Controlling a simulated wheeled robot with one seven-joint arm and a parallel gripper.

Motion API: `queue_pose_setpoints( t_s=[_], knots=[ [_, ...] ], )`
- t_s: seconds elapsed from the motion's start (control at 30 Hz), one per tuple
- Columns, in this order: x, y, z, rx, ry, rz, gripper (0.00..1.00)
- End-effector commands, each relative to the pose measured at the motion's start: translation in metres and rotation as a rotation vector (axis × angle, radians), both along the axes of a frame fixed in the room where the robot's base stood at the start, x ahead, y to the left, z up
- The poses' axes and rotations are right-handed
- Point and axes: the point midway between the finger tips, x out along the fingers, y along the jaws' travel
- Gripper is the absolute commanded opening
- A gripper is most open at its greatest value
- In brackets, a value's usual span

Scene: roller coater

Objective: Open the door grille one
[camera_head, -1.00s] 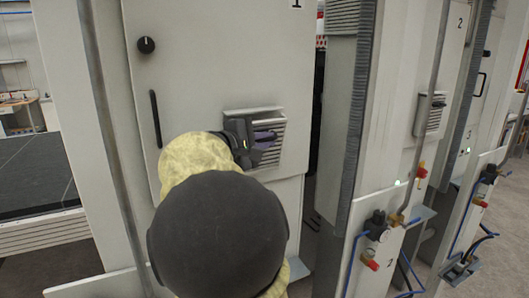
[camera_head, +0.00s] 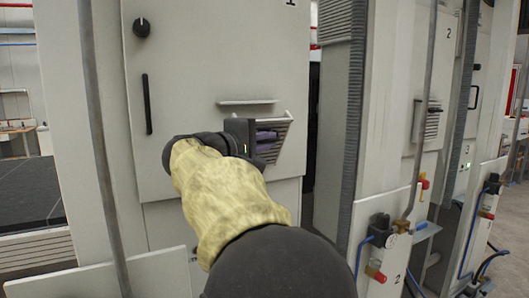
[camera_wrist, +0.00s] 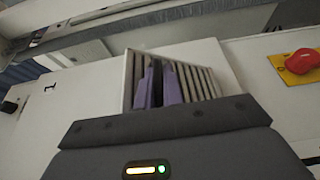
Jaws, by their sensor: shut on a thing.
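Door grille one is a small slatted white vent (camera_head: 284,135) on the grey cabinet door (camera_head: 215,60) labelled 1. It stands tilted out from the door, with a gap below the thin ledge (camera_head: 248,102) above it. In the wrist view the slats (camera_wrist: 205,78) fill a white frame around my fingertips. My gripper (camera_head: 266,141) has dark jaws with purple fingers, and it is shut on the grille. The fingers also show in the wrist view (camera_wrist: 160,85), close together against the slats. The exact contact at the fingertips is hard to make out.
A black knob (camera_head: 141,27) and a vertical black handle (camera_head: 147,104) are on the same door, left of the grille. Cabinet two has its own grille (camera_head: 427,121). Blue hoses and valves (camera_head: 381,230) stick out at the lower right. A red knob (camera_wrist: 303,61) shows in the wrist view.

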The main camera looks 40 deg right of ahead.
Motion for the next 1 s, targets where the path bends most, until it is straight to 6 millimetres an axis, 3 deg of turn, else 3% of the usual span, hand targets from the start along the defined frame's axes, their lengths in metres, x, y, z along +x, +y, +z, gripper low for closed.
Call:
queue_pose_setpoints(
  t_s=[0.67, 0.7, 0.8, 1.0],
  knots=[
    [-0.0022, 0.0011, -0.0023, -0.007, -0.03, 0.002, 0.0],
    [-0.0022, 0.0011, -0.0023, -0.007, -0.03, 0.002, 0.13],
    [-0.0023, 0.001, -0.0023, -0.007, -0.03, 0.002, 0.31],
    [-0.0023, 0.0009, -0.0024, -0.007, -0.03, 0.001, 0.31]
  ],
)
